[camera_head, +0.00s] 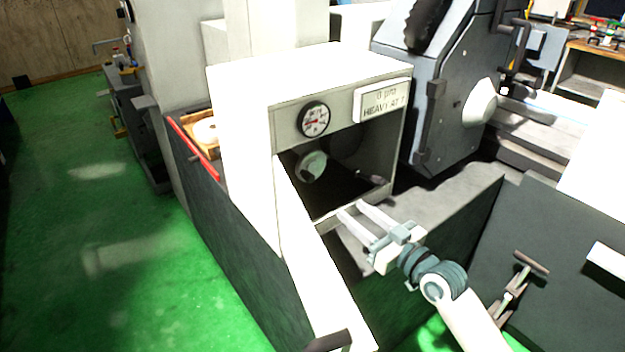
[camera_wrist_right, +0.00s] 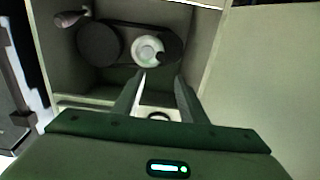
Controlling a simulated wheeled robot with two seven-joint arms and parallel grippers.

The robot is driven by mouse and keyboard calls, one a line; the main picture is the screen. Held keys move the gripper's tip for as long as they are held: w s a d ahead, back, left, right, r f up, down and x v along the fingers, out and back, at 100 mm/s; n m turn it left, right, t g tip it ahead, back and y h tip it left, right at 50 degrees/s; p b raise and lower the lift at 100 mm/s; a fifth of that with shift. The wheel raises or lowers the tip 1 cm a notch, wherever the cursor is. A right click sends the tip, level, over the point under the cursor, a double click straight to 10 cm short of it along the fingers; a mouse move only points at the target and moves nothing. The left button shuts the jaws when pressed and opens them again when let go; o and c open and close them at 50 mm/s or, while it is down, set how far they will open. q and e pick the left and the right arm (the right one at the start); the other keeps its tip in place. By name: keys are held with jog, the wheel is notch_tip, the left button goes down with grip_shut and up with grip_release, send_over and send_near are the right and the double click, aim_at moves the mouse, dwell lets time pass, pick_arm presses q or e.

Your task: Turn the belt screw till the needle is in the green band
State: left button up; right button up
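The round gauge (camera_head: 313,119) has a white face and dark rim on the front of the pale cabinet (camera_head: 240,150). Red shows on its face; the needle's exact place and any green band are too small to tell. Below it is an open bay with a pale pulley (camera_head: 312,165), also in the right wrist view (camera_wrist_right: 148,50), and a dark belt. A small grey knob, likely the belt screw (camera_head: 370,178), sticks out at the bay's lower right; it shows at top left in the wrist view (camera_wrist_right: 72,18). My right gripper (camera_head: 353,208) is open and empty before the bay, apart from the knob.
A sign plate (camera_head: 382,97) is beside the gauge. A white panel (camera_head: 315,270) stands out at the bay's left, and bay walls bound the opening. A dark grey machine (camera_head: 455,90) stands behind on the right. Green floor (camera_head: 120,250) is clear on the left.

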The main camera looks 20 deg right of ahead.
aim_at(312, 179)
jog(key=p+x, duration=0.4)
jog(key=x, duration=1.1)
jog(key=shift+w+a, duration=0.15)
jog(key=shift+w, duration=0.15)
jog(key=shift+x, duration=0.8)
jog(key=shift+f, duration=0.1)
jog(key=shift+c, duration=0.7)
grip_shut()
